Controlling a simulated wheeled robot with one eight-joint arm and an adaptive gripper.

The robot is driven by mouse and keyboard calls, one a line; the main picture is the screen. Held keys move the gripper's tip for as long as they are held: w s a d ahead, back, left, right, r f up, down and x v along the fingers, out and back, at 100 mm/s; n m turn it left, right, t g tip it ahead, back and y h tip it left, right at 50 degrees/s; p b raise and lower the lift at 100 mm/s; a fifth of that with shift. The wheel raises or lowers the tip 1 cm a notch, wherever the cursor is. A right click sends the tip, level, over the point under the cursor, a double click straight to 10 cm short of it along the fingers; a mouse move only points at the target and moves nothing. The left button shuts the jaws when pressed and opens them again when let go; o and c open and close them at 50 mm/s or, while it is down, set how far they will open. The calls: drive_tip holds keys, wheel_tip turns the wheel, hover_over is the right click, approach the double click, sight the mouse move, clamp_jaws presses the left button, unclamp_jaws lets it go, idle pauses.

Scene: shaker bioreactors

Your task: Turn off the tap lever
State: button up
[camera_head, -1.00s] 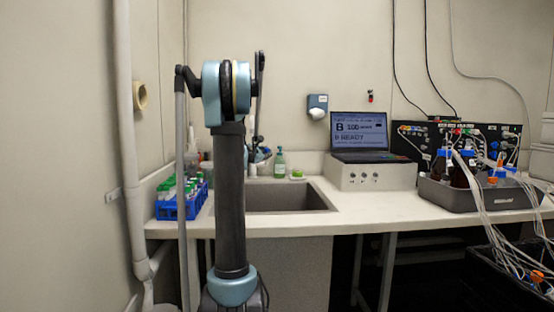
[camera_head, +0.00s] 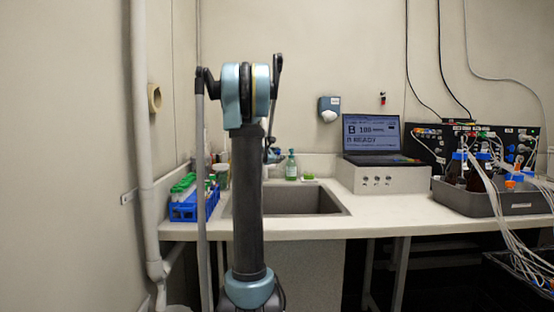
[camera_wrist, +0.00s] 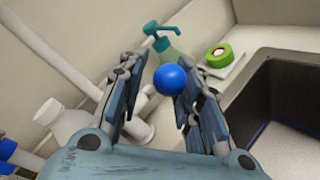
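A round blue knob (camera_wrist: 170,79), which looks like the end of the tap lever, shows in the wrist view. My gripper (camera_wrist: 161,82) is open, with one finger on each side of the knob; the knob sits near the fingertips. I cannot tell whether either finger touches it. The rest of the tap is mostly hidden by the fingers in the wrist view and by my arm in the head view. In the head view, the sink (camera_head: 318,201) lies right of my arm, and my gripper is largely hidden behind the arm.
A white bottle (camera_wrist: 62,120) is at left in the wrist view. A blue tube rack (camera_head: 190,210) stands left of the sink; a laptop (camera_head: 370,136) stands to the right.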

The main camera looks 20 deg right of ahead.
drive_tip(key=v, duration=1.1)
drive_tip(key=shift+a, duration=0.35)
drive_tip(key=shift+s, duration=0.15)
